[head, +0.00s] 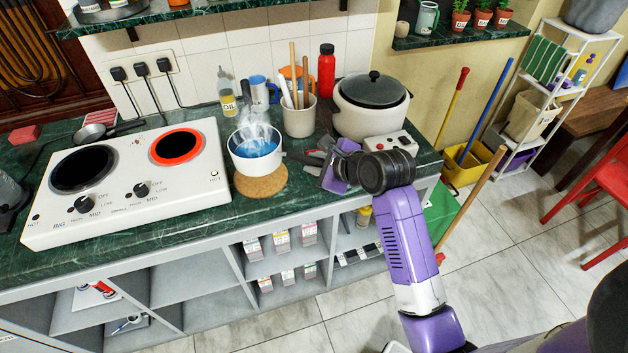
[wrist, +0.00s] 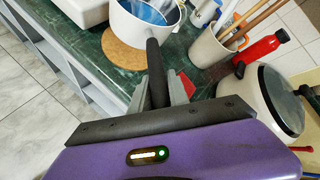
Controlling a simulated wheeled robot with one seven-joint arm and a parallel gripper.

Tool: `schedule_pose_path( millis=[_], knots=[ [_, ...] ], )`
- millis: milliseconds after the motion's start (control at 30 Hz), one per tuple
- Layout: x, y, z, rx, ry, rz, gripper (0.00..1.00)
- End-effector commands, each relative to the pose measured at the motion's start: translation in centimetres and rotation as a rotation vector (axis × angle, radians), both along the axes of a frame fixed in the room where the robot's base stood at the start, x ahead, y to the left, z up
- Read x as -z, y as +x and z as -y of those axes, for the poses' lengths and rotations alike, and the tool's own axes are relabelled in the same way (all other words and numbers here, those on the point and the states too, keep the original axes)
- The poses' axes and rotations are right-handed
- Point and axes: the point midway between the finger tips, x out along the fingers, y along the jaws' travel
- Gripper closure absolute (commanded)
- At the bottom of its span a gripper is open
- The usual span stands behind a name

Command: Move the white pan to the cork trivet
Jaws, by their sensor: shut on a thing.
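The white pan (head: 255,165) holds blue, steaming liquid and stands upright over the back part of the round cork trivet (head: 262,188). Whether its base touches the trivet I cannot tell. My gripper (head: 312,158) is to the right of the pan, shut on its dark handle. In the wrist view the handle (wrist: 154,58) runs between the fingers of my gripper (wrist: 160,88) to the pan (wrist: 133,28). The trivet (wrist: 122,54) shows beneath and to the left of the pan there.
A white two-plate hob (head: 125,185) is on the left, its right plate glowing red. Behind the pan are an oil bottle (head: 228,100), a blue mug (head: 260,90) and a utensil crock (head: 299,118). A lidded cooker (head: 370,108) stands close behind my gripper. The counter's front edge is near.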

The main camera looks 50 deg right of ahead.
Motion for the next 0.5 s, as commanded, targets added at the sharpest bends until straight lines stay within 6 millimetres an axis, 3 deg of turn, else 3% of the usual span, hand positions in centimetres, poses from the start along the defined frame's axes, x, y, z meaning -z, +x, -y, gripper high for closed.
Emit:
schedule_pose_path(
  millis=[267, 500],
  knots=[
    [2.3, 0.1, 0.0, -0.001, 0.0, 0.004, 1.0],
    [5.5, 0.1, 0.0, 0.0, 0.0, 0.005, 1.0]
  ],
)
